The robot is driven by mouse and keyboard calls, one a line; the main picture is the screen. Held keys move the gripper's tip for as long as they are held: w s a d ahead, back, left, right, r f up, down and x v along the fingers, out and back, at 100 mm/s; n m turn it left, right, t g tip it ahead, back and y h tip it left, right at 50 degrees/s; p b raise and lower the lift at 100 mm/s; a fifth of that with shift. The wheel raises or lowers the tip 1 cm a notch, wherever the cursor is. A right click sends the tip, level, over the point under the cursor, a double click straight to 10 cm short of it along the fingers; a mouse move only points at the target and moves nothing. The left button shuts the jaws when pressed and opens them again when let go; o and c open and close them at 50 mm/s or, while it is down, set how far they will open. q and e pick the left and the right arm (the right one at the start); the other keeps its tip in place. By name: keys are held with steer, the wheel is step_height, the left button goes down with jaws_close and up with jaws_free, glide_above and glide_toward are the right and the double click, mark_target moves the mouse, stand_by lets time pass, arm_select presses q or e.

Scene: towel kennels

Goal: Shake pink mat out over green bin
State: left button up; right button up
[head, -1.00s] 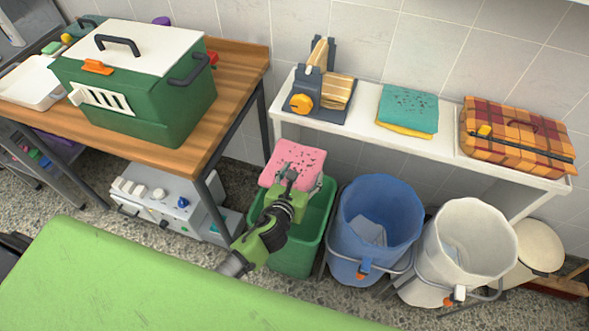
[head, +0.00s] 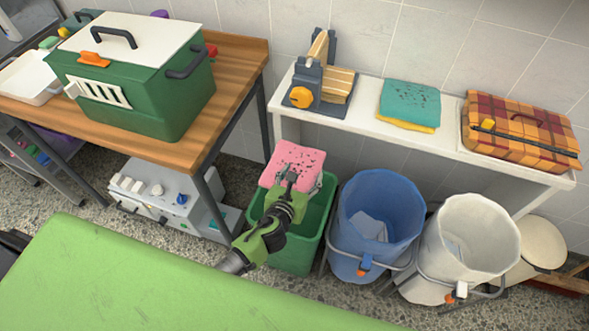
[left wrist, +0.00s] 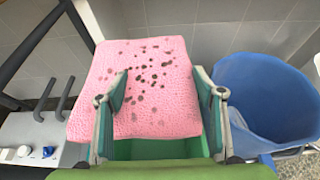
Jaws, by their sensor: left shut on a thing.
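The pink mat (head: 293,163) has dark specks on its top face and is held above the green bin (head: 292,250). My left gripper (head: 290,180) is shut on the near edge of the mat. In the left wrist view the mat (left wrist: 150,80) spreads out beyond the fingers of the gripper (left wrist: 160,112), specks facing up. The green bin's opening (left wrist: 150,150) shows beneath the mat there. The bin's inside is mostly hidden by the mat and arm. My right gripper is not in view.
A blue bucket (head: 378,215) stands right of the green bin, with a white bucket (head: 470,240) beyond it. A wooden table (head: 190,150) with a green carrier (head: 140,90) is at left. A white shelf (head: 365,118) holds a teal towel (head: 410,103). A green surface (head: 170,285) fills the foreground.

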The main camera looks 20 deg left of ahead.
arm_select(q)
step_height(320, 180, up, 6)
steer(key=p, duration=0.5)
steer(key=shift+f, duration=0.1)
step_height(320, 180, down, 8)
steer(key=b, duration=0.6)
steer(key=shift+r+b, duration=0.25)
steer(key=shift+b, duration=0.1)
step_height(320, 180, up, 8)
steer(key=p, duration=0.8)
steer(key=shift+f, duration=0.2)
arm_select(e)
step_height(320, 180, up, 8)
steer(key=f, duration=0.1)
arm_select(q)
step_height(320, 180, down, 8)
steer(key=b, duration=0.7)
steer(key=shift+r, duration=0.3)
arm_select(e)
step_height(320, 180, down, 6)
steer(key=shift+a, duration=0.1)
